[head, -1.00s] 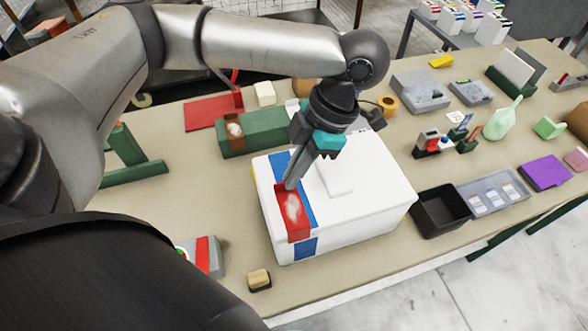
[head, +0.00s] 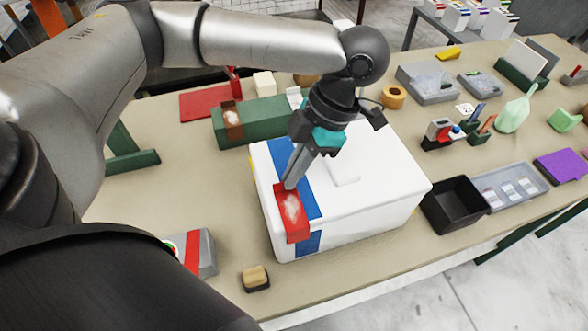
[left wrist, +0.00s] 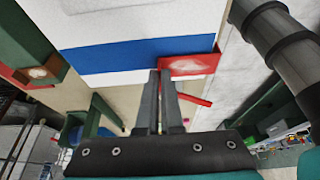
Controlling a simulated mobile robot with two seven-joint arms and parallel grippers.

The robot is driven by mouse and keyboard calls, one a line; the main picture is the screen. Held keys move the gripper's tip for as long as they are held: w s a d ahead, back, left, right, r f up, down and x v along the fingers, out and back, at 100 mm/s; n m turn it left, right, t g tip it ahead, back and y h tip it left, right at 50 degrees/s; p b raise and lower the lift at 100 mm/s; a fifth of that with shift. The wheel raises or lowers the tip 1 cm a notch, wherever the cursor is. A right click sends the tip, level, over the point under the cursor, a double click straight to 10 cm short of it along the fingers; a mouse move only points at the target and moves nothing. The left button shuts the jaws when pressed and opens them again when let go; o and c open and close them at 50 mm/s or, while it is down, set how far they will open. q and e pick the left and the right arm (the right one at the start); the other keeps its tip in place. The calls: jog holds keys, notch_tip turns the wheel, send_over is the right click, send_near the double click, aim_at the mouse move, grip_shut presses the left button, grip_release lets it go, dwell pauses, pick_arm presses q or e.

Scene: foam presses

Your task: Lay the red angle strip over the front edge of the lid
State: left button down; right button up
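The white box has a closed white lid (head: 375,175) with a blue band (head: 308,197) running across it to the front. The red angle strip (head: 291,206) has a pale patch and lies at the lid's front edge, over the blue band, with its lower part hanging down the front face. My left gripper (head: 290,185) points down at the strip's upper end, its fingers close together on it. In the left wrist view the strip (left wrist: 190,65) shows at the fingertips (left wrist: 160,75), beside the blue band (left wrist: 130,55). Whether the strip rests flush is unclear. My right gripper is out of view.
A green block (head: 255,118) with a brown band stands behind the box. A black bin (head: 455,205) is close on the right. A small wooden-topped block (head: 255,278) and a grey block with a red stripe (head: 205,252) lie in front to the left.

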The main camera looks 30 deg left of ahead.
pick_arm(q)
jog(key=shift+f, duration=0.15)
jog(key=c, duration=1)
grip_release()
jog(key=p+v, duration=0.3)
jog(key=v, duration=1.2)
